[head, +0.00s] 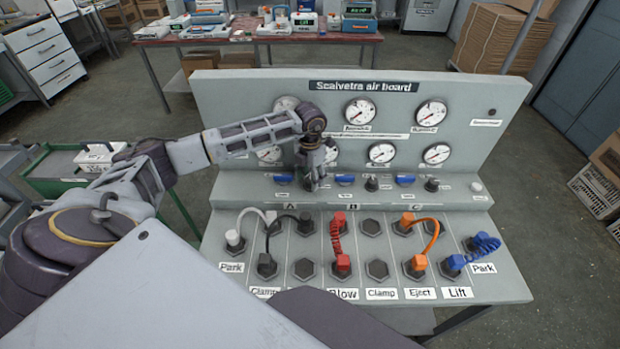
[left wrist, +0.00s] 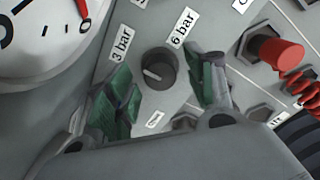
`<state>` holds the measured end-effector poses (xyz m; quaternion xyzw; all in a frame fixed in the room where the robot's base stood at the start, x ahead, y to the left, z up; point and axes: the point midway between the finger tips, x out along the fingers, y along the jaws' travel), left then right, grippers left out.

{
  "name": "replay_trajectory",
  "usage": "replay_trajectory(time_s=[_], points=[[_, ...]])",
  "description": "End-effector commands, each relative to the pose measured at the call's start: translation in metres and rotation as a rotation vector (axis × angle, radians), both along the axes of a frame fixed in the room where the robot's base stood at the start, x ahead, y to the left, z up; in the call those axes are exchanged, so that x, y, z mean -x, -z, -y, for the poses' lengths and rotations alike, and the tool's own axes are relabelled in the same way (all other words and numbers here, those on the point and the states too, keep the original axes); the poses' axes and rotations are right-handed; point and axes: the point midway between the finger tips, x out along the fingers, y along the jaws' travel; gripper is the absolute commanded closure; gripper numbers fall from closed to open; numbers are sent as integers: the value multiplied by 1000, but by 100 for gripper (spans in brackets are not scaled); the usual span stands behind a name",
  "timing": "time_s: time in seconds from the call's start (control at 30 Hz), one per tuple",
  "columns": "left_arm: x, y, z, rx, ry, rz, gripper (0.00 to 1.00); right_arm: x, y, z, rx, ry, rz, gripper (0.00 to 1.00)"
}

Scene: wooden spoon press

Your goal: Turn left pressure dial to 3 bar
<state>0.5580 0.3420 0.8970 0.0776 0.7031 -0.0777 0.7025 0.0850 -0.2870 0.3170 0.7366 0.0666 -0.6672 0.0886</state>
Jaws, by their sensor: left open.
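The left pressure dial (left wrist: 158,68) is a round black knob on the grey board, with a short white mark at its lower left in the left wrist view. A "3 bar" label (left wrist: 122,44) stands up and left of it, and a "6 bar" label (left wrist: 183,29) up and right. My left gripper (head: 313,183) is open and points down over the dial. Its green-padded fingers are on either side of the knob, with gaps visible, not closed on it. In the head view the gripper hides most of the dial. My right gripper is not in view.
Black knobs (head: 372,183) and blue levers (head: 345,180) line the ledge to the right. Gauges (head: 361,112) fill the upright panel behind. Hoses and plugs, including a red one (head: 338,243), stand on the lower panel. A gauge (left wrist: 50,35) is close to the left in the wrist view.

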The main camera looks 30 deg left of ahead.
Motion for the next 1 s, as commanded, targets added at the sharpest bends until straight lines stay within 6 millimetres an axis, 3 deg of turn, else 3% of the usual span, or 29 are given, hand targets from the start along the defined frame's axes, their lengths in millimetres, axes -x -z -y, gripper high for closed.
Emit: replay_trajectory(time_s=[0.7,1.0], points=[[-1,-93,0,0,0,3,46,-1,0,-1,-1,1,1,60],[0,-114,0,-1,-1,1,46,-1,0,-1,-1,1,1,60]])
